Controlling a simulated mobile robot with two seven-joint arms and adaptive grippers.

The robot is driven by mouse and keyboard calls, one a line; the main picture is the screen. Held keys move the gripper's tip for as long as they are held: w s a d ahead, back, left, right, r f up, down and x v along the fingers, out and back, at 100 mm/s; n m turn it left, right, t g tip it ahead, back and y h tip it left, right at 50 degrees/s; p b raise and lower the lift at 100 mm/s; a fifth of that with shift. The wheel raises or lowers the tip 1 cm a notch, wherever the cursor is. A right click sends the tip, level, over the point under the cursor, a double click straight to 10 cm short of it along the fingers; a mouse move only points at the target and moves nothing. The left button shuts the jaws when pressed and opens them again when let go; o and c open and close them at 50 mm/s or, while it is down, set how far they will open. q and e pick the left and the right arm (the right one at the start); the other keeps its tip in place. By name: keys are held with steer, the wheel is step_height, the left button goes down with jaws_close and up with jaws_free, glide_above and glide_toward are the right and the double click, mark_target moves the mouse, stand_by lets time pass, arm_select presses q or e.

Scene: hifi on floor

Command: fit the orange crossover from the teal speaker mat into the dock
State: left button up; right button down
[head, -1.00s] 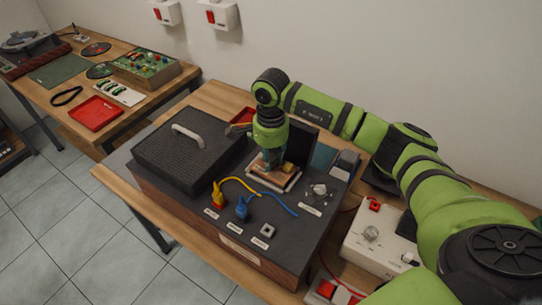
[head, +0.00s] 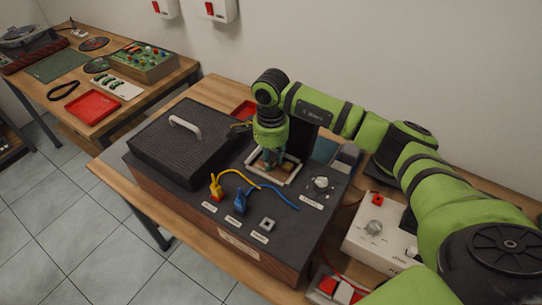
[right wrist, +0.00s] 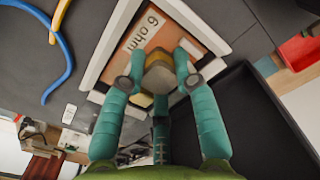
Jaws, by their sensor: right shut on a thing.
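The orange crossover (right wrist: 178,33) is a flat board labelled "6 ohm" with a grey and yellow block on it. It lies inside the white-framed dock (head: 267,175) on the dark top of the hifi unit; the frame also shows in the right wrist view (right wrist: 108,47). My right gripper (head: 270,162), with teal fingers (right wrist: 158,80), is shut on the crossover's block from above. The board looks roughly square to the frame; whether it is fully seated I cannot tell. A teal patch (head: 325,150), perhaps the speaker mat, shows behind the unit. My left gripper is not in view.
A black speaker-like box with a white handle (head: 183,150) stands left of the dock. Yellow (head: 217,188) and blue (head: 240,203) plugs with cables lie in front, and a knob (head: 321,183) sits to the right. A dark upright panel is close behind the dock.

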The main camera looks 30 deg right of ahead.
steer(key=c, duration=0.9)
jaws_free()
steer(key=shift+o, duration=0.2)
step_height(320, 180, up, 12)
steer(key=shift+r, duration=0.1)
step_height(320, 180, up, 8)
steer(key=p, duration=0.5)
